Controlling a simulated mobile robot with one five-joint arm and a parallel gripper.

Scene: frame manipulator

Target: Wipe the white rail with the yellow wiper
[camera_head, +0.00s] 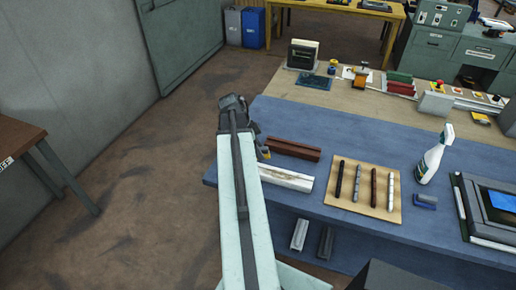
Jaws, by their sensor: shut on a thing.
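The white rail (286,179) lies near the left end of the blue table, with brownish marks on its surface; its left end is hidden behind my arm. My gripper (260,142) is mostly hidden behind my arm, over the table's left edge. It is shut on a small yellow thing (266,154), which looks like the yellow wiper. The wiper is just beyond the white rail, near the left end of a brown rail (293,149). I cannot tell whether the wiper touches either rail.
A tan board (346,204) with several dark and light sticks lies right of the white rail. A white spray bottle (433,160) and a small blue-grey block (425,201) stand further right. Two grey rails (300,235) lie lower, below the tabletop.

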